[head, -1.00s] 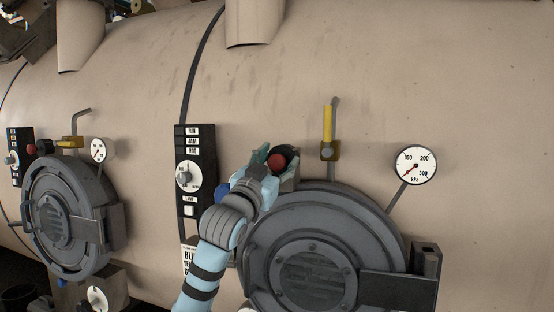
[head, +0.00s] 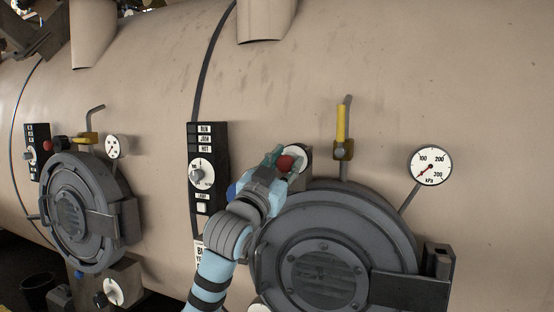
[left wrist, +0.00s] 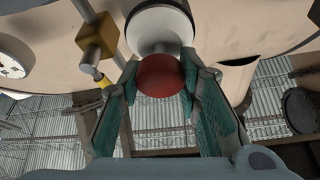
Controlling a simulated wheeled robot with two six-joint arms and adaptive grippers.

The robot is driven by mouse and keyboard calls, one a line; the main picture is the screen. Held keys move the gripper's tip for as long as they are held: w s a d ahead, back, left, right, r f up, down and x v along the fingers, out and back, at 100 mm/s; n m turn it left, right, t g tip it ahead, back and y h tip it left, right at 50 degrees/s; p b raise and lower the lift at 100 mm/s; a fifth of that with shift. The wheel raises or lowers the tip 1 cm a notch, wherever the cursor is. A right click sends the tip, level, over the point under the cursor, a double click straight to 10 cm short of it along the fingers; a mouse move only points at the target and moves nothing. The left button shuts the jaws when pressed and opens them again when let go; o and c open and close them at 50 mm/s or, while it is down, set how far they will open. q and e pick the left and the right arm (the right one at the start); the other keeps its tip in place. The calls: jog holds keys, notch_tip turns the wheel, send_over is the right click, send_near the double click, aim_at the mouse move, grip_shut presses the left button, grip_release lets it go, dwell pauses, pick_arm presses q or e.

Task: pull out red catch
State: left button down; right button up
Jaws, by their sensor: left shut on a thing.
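The red catch (head: 286,163) is a round red knob on a pale cylindrical stem, above the near round hatch (head: 322,262) on the beige vessel. My left gripper (head: 277,161) is shut on the red catch. In the left wrist view the red catch (left wrist: 159,75) sits between the two teal fingers of my left gripper (left wrist: 160,85), with the pale stem (left wrist: 158,30) showing behind it. My right gripper is in neither view.
A control panel (head: 206,168) with a dial stands left of my gripper. A yellow-handled valve (head: 342,125) and a kPa gauge (head: 430,165) are to the right. A second hatch (head: 80,210) with its own red knob (head: 48,145) is at the left.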

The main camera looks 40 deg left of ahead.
pick_arm(q)
jog(key=c, duration=1.2)
grip_release()
jog(key=shift+s, duration=0.15)
jog(key=shift+o, duration=0.2)
jog(key=shift+s, duration=0.1)
jog(key=v, duration=1.2)
jog(key=shift+d, duration=0.1)
